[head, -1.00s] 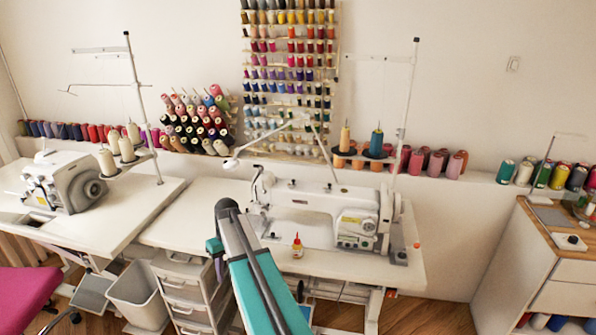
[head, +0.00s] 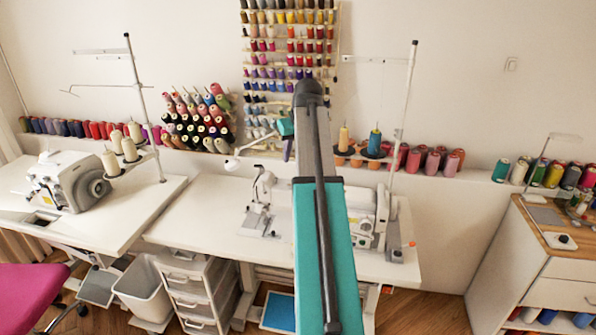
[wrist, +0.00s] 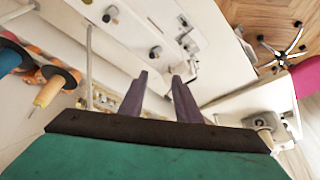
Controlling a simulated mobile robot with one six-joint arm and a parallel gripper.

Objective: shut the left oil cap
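The white sewing machine (head: 368,210) stands on the middle table, its centre hidden behind my raised arm in the head view. In the wrist view its white body (wrist: 125,38) lies beyond my fingers, with small grey knobs or caps (wrist: 156,52) on it. I cannot tell which of these is the left oil cap, or whether it is open. My gripper (wrist: 161,77) has its two purple fingers apart with nothing between them, above the machine and not touching it. In the head view the gripper (head: 288,148) shows partly, left of my arm.
A thread stand with an orange spool (head: 343,140) and a blue spool (head: 374,141) rises behind the machine. Another machine (head: 68,181) stands on the left table. The middle table's left part is clear.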

